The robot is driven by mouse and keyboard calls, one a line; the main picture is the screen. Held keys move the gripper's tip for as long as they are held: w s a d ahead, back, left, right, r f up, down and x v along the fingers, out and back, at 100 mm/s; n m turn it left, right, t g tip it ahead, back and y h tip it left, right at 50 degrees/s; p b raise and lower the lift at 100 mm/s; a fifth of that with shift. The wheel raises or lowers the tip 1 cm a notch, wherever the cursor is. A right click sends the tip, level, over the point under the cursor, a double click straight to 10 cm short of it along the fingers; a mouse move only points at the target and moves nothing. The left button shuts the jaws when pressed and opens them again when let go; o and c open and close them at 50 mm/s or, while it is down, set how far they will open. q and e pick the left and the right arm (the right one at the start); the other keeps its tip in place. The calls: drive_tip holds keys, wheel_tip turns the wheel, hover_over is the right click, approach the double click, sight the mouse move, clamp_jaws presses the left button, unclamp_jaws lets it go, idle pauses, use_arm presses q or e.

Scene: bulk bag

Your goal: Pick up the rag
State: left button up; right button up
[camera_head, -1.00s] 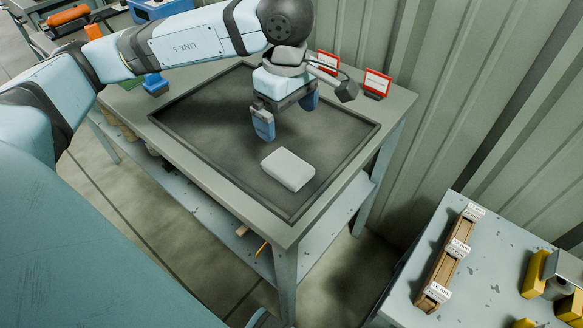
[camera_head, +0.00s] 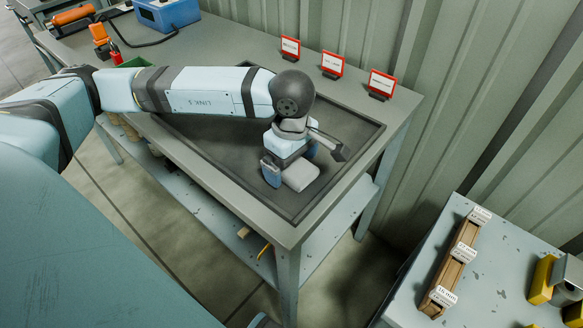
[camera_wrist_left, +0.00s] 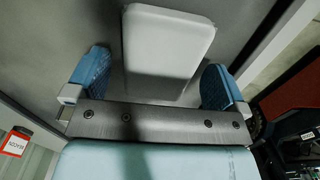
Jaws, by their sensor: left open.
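The rag (camera_head: 301,176) is a light grey, folded block lying on the dark mat (camera_head: 232,178) on the workbench. My left gripper (camera_head: 291,170) is low over the mat at the rag, with its blue fingers apart. In the left wrist view the rag (camera_wrist_left: 166,42) lies ahead of the palm, between the lines of the two open fingers (camera_wrist_left: 157,80), with a gap on each side. Part of the rag is hidden by the gripper in the head view. I cannot tell whether the fingers touch the mat. My right gripper is not in view.
Three red-framed signs (camera_head: 332,65) stand along the bench's back edge by the corrugated wall. A blue box (camera_head: 165,12) and a red-orange tool lie at the far left. A second table (camera_head: 490,270) at lower right holds a wooden rack (camera_head: 452,262) with labels.

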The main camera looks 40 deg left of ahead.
sight(292, 165)
use_arm(q)
drive_tip(key=shift+f, duration=0.25)
drive_tip(key=c, duration=1)
wheel_tip(292, 165, up, 20)
drive_tip(key=shift+r+p, duration=0.1)
drive_tip(key=shift+p, duration=1.05)
drive_tip(key=shift+o, duration=0.6)
